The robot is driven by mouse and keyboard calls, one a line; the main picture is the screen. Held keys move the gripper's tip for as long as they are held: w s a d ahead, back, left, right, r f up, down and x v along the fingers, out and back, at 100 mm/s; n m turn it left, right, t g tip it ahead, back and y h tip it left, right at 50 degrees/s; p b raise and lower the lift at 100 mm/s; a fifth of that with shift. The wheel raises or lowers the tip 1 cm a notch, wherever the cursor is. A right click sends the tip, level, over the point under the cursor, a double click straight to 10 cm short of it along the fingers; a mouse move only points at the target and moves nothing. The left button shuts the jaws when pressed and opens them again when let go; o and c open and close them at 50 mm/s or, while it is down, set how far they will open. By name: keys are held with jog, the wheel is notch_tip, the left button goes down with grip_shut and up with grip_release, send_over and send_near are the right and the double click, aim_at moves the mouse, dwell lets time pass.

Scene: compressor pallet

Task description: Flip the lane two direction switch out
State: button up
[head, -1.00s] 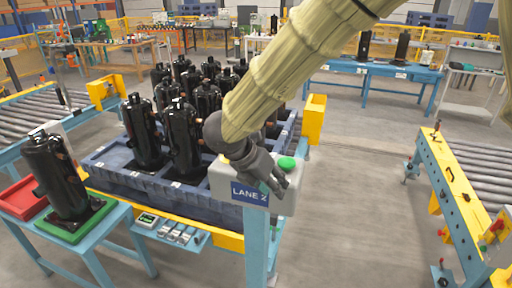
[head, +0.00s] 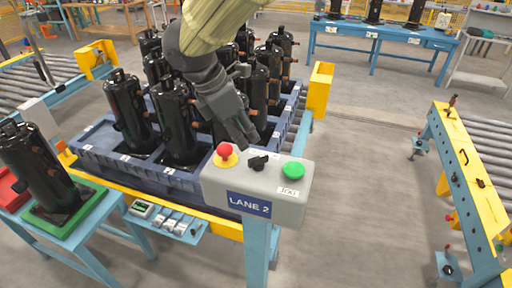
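The grey Lane 2 control box (head: 225,188) stands on a blue post, with a blue "LANE 2" label (head: 249,204) on its front. Its top carries a red mushroom button (head: 224,151) on a yellow base, a black direction switch (head: 258,163) in the middle and a green button (head: 293,170) at the right. My dark gripper (head: 246,138) reaches down from above, just behind and slightly left of the switch. It appears apart from the switch. Its fingers look close together, but their gap is not clear. The arm wears a beige sleeve.
A blue pallet (head: 95,160) holding several black compressors stands behind and left of the box. A compressor on a green tray (head: 62,222) sits on the left table. A yellow post (head: 320,90) stands behind the box. Open floor lies to the right, before another roller conveyor (head: 490,160).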

aim_at(257, 158)
jog(key=p+x, duration=0.3)
jog(key=x, duration=0.4)
jog(key=shift+d+f, duration=0.2)
jog(key=shift+f, duration=0.05)
jog(key=shift+s+d+f, duration=0.1)
jog(key=shift+d+f, duration=0.1)
jog(key=shift+f, duration=0.3)
jog(key=shift+w+d+f, duration=0.1)
jog(key=shift+w+f, duration=0.2)
jog(key=shift+f, duration=0.1)
jog(key=shift+s+r, duration=0.1)
jog(key=shift+s, duration=0.1)
jog(key=shift+c, duration=0.8)
grip_shut()
